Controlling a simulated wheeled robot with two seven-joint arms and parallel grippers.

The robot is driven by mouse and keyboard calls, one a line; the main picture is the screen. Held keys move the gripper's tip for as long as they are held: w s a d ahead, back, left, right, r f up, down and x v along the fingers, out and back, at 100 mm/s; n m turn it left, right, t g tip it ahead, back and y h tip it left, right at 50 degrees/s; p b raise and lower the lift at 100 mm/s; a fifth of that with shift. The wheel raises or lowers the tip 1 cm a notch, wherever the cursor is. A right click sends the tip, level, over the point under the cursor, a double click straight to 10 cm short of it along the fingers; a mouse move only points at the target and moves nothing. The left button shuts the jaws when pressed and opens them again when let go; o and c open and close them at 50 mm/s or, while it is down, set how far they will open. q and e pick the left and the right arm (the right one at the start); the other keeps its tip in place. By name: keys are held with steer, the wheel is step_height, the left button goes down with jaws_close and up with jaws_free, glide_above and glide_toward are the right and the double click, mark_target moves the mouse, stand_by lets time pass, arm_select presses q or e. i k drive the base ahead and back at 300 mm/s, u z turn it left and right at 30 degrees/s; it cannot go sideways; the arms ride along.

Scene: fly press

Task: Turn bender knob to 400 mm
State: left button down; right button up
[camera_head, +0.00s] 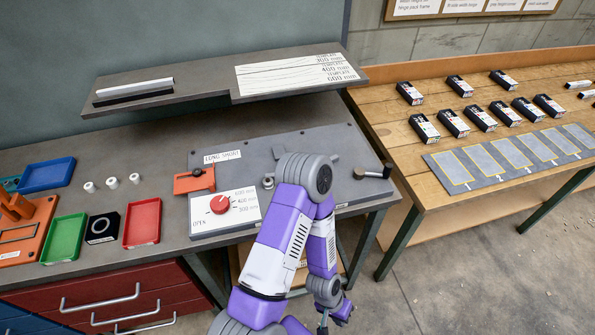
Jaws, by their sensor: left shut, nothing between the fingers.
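The red bender knob (220,204) sits on a white dial plate (243,214) on the front left of the grey bender panel (330,150). Labels beside it read 600, 400 and 300 mm on the right and OPEN at lower left. Its pointer is too small to read surely. My purple left arm stands in front of the panel, bent at a high elbow right of the knob. My left gripper (323,326) hangs at the bottom edge, partly cut off, shut and empty, well apart from the knob. My right gripper is out of view.
An orange lever block (195,180) sits just behind the knob. A dark-ended handle (372,173) sticks out at the panel's right. A shelf (220,82) overhangs the back. Red and green trays (142,223) lie left. A wooden table (400,130) with small boxes stands right.

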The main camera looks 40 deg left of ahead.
mark_target(219, 203)
steer(key=k, duration=0.45)
steer(key=u, duration=0.75)
steer(key=i, duration=0.4)
steer(key=u, duration=1.6)
